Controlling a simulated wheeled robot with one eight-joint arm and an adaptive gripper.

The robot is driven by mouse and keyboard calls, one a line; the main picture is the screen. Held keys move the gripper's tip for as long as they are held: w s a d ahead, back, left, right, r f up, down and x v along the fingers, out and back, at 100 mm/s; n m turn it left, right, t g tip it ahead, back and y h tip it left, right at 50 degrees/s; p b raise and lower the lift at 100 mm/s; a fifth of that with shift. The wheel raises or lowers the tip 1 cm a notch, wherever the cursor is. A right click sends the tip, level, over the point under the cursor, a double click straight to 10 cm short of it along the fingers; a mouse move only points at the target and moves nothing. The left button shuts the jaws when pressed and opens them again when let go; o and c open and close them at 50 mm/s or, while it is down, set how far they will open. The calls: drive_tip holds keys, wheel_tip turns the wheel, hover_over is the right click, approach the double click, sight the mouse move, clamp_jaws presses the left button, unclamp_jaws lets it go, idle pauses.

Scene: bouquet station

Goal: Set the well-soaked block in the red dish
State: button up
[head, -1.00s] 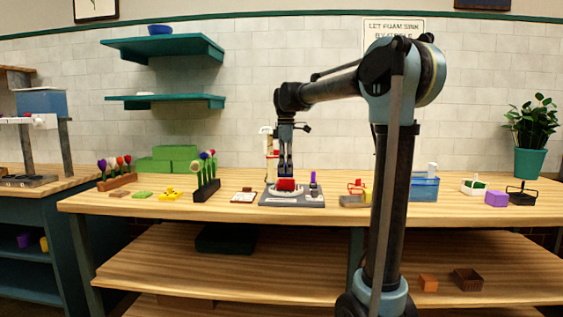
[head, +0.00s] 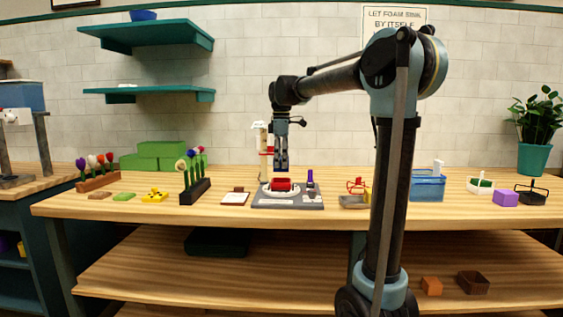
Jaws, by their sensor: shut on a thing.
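The red dish (head: 281,185) sits on a white round plate on a grey base, in the middle of the bench in the head view. My gripper (head: 281,168) points straight down just above the dish. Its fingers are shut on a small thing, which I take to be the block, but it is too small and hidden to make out. How wet it is does not show. I cannot tell whether it touches the dish.
A purple peg (head: 310,179) stands right of the dish on the same base. A red wire-handled item (head: 357,186), a blue water tank (head: 428,187) and a purple block (head: 505,198) are further right. A flower rack (head: 195,190) and yellow piece (head: 154,195) are left.

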sight(281, 171)
drive_tip(key=shift+f, duration=2.45)
drive_tip(key=shift+s, duration=0.1)
drive_tip(key=o, duration=1.6)
drive_tip(key=shift+o, duration=0.2)
drive_tip(key=shift+r, duration=3.45)
drive_tip(key=shift+s, duration=0.1)
